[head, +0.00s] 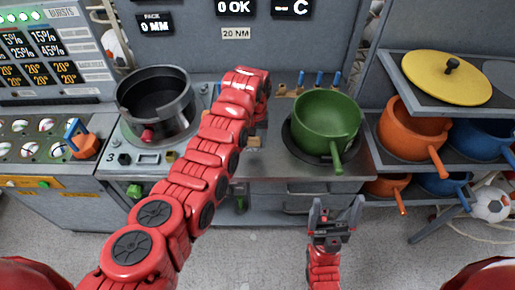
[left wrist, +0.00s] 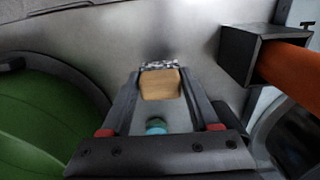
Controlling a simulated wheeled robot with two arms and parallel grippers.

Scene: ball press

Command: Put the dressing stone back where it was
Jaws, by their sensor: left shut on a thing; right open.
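The dressing stone (left wrist: 160,83) appears in the left wrist view as a tan block with a speckled grey and white end. My left gripper (left wrist: 161,76) is shut on it, with one finger on each side. In the head view my left arm reaches to the middle of the bench, and its forearm hides most of that gripper. I cannot tell whether the stone touches the metal surface beyond it. My right gripper (head: 335,216) is open and empty in front of the bench, below the green pot (head: 326,122).
A dark pot (head: 156,104) stands left of my left arm. A dark square holder (left wrist: 250,55) with an orange handle (left wrist: 292,68) is close right of the stone in the wrist view. Blue-handled tools (head: 318,79) stand at the back. A shelf with orange pots (head: 412,127) is at right.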

